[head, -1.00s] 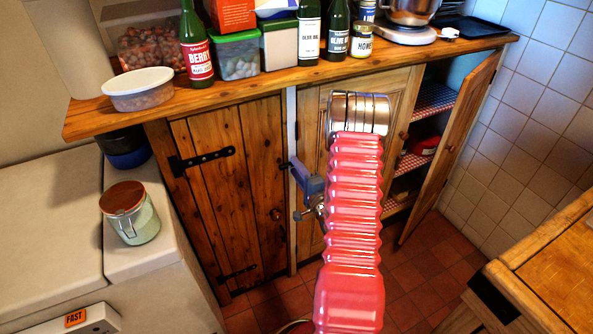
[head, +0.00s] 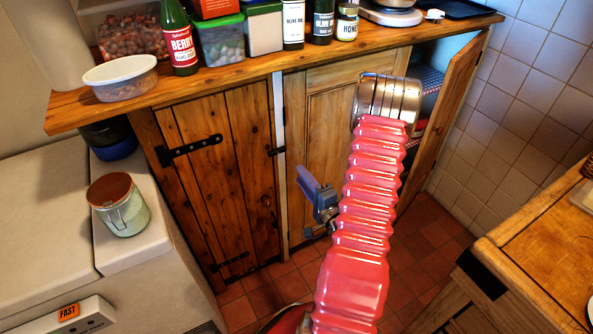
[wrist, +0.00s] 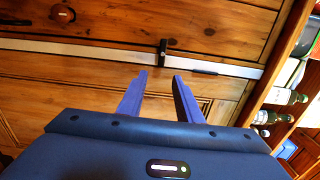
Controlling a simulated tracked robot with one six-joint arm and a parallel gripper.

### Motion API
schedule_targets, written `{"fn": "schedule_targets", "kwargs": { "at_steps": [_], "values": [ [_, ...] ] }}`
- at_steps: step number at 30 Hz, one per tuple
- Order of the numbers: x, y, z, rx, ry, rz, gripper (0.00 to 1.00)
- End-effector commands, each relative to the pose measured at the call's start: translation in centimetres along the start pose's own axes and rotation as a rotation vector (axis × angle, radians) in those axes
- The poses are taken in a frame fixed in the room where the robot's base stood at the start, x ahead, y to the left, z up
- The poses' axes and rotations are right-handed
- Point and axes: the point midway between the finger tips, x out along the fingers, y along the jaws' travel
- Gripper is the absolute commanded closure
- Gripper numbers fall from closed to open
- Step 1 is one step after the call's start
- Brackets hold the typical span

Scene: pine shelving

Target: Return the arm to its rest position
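My arm, in a red ribbed sleeve with a steel band, reaches up through the middle of the head view. My gripper (head: 308,184) shows as a blue finger and a dark body on the arm's left side, in front of the wooden cupboard. In the wrist view my gripper (wrist: 159,76) has its two blue fingers apart, with nothing between them. Behind them is the cupboard front (wrist: 195,95), turned on its side in that view. The second finger is hidden in the head view.
The wooden counter (head: 235,75) holds a tub (head: 120,77), bottles and jars. An open cupboard door (head: 455,110) stands right of my arm. A green jar (head: 120,206) sits on the pale unit at left. A wooden table (head: 545,245) is at right. Tiled floor is clear between.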

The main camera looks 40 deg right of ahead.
Motion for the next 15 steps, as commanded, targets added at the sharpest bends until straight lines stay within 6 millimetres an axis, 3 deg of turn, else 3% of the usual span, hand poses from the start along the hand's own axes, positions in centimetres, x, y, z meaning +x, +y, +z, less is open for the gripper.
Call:
{"fn": "schedule_targets", "kwargs": {
  "at_steps": [6, 15],
  "values": [
    [-1.44, 0.01, 0.01, 0.001, 0.0, 0.0, 0.68],
    [-1.51, 0.01, 0.04, 0.0, 0.0, 0.0, 0.68]
  ]
}}
